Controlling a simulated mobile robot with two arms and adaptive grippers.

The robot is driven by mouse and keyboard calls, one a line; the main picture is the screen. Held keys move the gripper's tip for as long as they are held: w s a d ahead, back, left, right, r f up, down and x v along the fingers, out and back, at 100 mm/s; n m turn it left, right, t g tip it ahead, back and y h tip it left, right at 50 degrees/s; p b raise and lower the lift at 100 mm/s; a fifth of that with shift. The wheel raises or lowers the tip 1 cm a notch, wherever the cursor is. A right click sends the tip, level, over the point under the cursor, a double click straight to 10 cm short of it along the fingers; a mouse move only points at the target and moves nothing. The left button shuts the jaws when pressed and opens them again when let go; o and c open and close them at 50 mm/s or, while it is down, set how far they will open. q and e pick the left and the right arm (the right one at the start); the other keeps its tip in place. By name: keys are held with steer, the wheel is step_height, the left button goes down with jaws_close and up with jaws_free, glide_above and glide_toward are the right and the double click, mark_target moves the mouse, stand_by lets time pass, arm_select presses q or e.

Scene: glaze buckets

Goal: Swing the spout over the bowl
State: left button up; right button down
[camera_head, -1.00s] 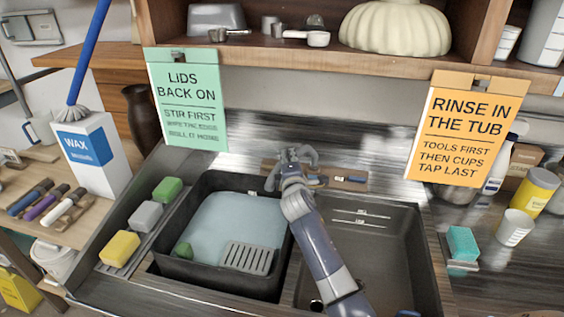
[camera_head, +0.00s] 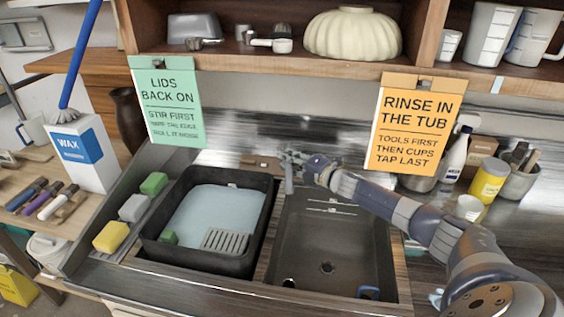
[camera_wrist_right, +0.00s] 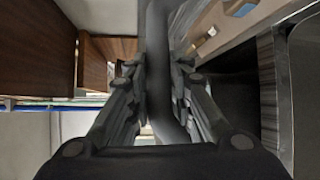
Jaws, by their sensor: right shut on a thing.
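The grey spout (camera_head: 289,180) shows as a short upright piece at the back, near the divider between the two sink bowls. In the right wrist view a dark tube, which looks like the spout (camera_wrist_right: 158,50), runs between the fingers. My right gripper (camera_head: 292,158) is shut on it and hides part of it. The right sink bowl (camera_head: 325,240) is empty, with a drain at its bottom. The left side holds a black tub (camera_head: 165,250) with pale blue liquid. My left gripper is not in view.
A yellow sponge (camera_head: 112,236) and other blocks lie on a ledge left of the tub. A green sign (camera_head: 167,100) and an orange sign (camera_head: 415,120) hang from the shelf. A blue thing (camera_head: 368,292) sits at the right bowl's front. A yellow jar (camera_head: 488,180) stands at right.

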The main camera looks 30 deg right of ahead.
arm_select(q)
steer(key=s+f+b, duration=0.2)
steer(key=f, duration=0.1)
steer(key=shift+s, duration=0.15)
arm_select(e)
steer(key=d+n+y, duration=0.1)
steer(key=s+y, duration=0.1)
steer(key=shift+s+d+f+n+g+y, duration=0.1)
steer(key=shift+d+f+n+g+y, duration=0.2)
steer(key=shift+d+n, duration=0.1)
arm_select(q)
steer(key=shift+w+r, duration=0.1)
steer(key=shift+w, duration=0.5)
